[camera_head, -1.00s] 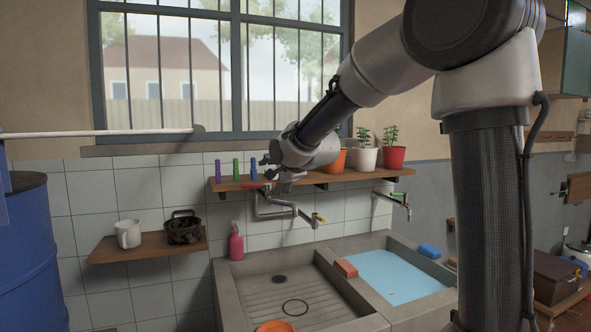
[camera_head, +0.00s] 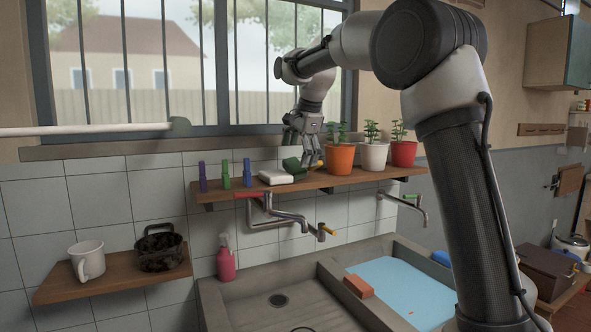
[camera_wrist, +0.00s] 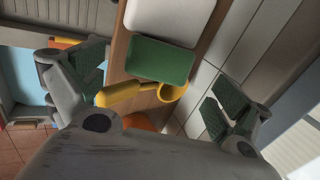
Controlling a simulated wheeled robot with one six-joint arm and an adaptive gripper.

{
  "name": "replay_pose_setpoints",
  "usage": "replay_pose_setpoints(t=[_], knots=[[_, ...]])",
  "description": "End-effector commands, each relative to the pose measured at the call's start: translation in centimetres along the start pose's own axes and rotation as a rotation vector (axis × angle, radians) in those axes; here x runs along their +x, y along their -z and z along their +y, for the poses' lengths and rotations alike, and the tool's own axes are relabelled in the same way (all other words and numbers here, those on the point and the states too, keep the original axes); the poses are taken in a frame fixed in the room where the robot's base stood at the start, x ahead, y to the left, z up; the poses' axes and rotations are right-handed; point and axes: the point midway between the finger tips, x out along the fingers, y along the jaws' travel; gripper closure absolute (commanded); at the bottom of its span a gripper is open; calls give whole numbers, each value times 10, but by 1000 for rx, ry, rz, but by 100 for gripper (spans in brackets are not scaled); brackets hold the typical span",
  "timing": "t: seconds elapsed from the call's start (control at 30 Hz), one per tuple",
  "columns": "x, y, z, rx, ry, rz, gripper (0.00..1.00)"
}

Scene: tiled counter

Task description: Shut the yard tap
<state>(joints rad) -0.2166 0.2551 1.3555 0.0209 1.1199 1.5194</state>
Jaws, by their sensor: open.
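Two metal taps are on the tiled wall below the shelf. The left tap (camera_head: 290,217) has a red lever (camera_head: 250,195) and a yellow piece (camera_head: 329,230) near its spout end. I cannot tell which is the yard tap, and no running water can be made out. My gripper (camera_head: 303,151) is open and empty, up at the shelf and above both taps. In the wrist view, a green block (camera_wrist: 160,60) and a yellow ring-ended piece (camera_wrist: 172,92) lie between its spread fingers (camera_wrist: 158,92).
The shelf (camera_head: 232,184) holds a white item (camera_head: 275,177), small coloured pieces and potted plants, with the orange pot (camera_head: 340,159) close beside my gripper. Below are a concrete sink (camera_head: 260,285) and a blue-bottomed basin (camera_head: 405,285). A pink bottle (camera_head: 226,262) and mug shelf (camera_head: 120,268) stand left.

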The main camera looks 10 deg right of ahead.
Motion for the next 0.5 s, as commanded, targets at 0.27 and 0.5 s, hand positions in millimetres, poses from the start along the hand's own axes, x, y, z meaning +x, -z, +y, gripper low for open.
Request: replay_pose_setpoints(t=[0.27, 0.5], knots=[[42, -1, 2, 0, -2, 0, 0], [50, -1, 1, 0, 1, 0, 0]])
